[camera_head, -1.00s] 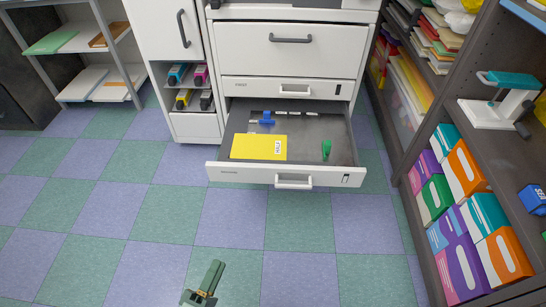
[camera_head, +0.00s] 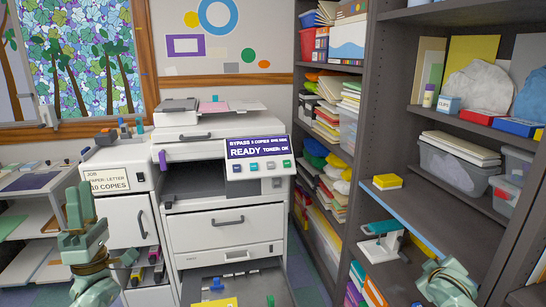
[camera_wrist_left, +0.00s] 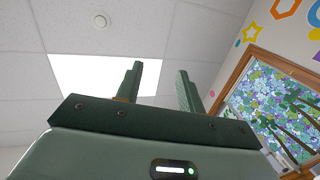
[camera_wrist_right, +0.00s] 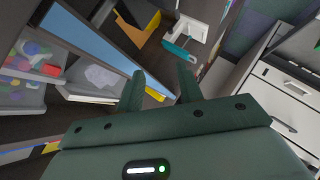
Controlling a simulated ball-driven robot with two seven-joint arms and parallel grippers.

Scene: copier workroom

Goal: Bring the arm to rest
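My left gripper (camera_head: 78,205) is raised on the left of the head view, fingers pointing up, in front of the white side cabinet. In the left wrist view its two fingers (camera_wrist_left: 157,85) stand apart with nothing between them; ceiling and window lie beyond. My right arm (camera_head: 446,284) shows at the lower right of the head view, in front of the dark shelf unit. In the right wrist view the right gripper's fingers (camera_wrist_right: 161,88) are apart and empty, with shelves, a teal-handled device (camera_wrist_right: 182,52) and white drawers beyond.
The copier (camera_head: 215,185) stands ahead, its screen (camera_head: 257,147) reading READY. Its lower drawer (camera_head: 228,286) is pulled out, with a yellow pack (camera_head: 214,303) inside. The dark shelf unit (camera_head: 345,160) is close on the right. A low shelf (camera_head: 25,220) stands at left.

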